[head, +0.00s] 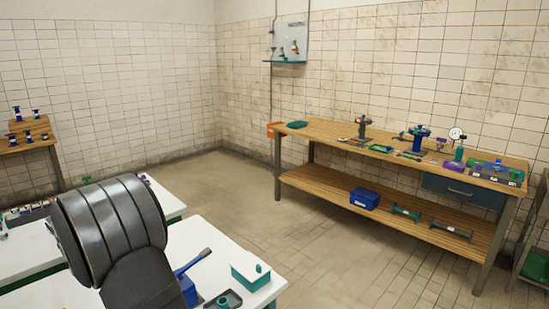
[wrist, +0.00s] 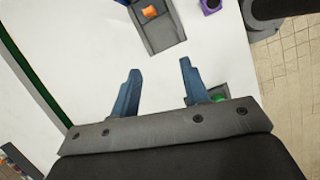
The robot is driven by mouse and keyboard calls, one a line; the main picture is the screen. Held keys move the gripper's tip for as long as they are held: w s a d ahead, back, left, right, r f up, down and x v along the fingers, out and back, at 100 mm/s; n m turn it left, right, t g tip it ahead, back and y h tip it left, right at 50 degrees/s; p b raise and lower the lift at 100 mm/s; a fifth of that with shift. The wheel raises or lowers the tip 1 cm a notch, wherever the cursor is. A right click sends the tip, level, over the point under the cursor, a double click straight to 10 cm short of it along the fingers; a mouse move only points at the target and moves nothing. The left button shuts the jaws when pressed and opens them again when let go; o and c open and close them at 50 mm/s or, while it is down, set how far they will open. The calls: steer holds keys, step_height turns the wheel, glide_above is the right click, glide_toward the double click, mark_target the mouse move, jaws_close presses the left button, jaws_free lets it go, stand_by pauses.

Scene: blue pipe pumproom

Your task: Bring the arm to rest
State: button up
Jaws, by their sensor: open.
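My gripper (wrist: 157,84) shows in the wrist view with its two blue fingers apart and nothing between them. It is above the white table top (wrist: 75,60), and I cannot tell how high. In the head view a dark, banded part of my arm covers the left foreground and the gripper itself cannot be made out. The same white table (head: 205,235) shows there beside the arm.
A teal-and-white box (head: 250,276) stands at the table's edge. A wooden workbench (head: 330,132) with tools stands across open floor.

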steer(key=w+d+m, duration=0.1)
steer(key=m, duration=0.3)
steer(key=w+d+m+g+y, duration=0.1)
steer(key=m, duration=0.3)
steer(key=w+d+m+g+y, duration=0.1)
steer(key=m, duration=0.3)
steer(key=shift+w+r, duration=0.1)
steer(key=shift+r, duration=0.3)
steer(key=o, duration=1.3)
steer(key=shift+w+d+r+m, duration=0.1)
steer(key=shift+w+d+m, duration=0.05)
steer(key=shift+d+m, duration=0.25)
steer(key=w+d+r+m+y, duration=0.2)
steer(key=w+d+m+y, duration=0.1)
steer(key=d+m, duration=0.65)
steer(key=w+d+r+m+y, duration=0.2)
steer(key=w+d+r+m, duration=0.1)
steer(key=d+m, duration=0.65)
steer(key=shift+m+t, duration=0.3)
steer(key=shift+m, duration=0.4)
steer(key=x, duration=0.3)
steer(key=a+x, duration=0.1)
steer(key=x, duration=0.6)
steer(key=shift+w+a, duration=0.15)
steer(key=shift+a, duration=0.15)
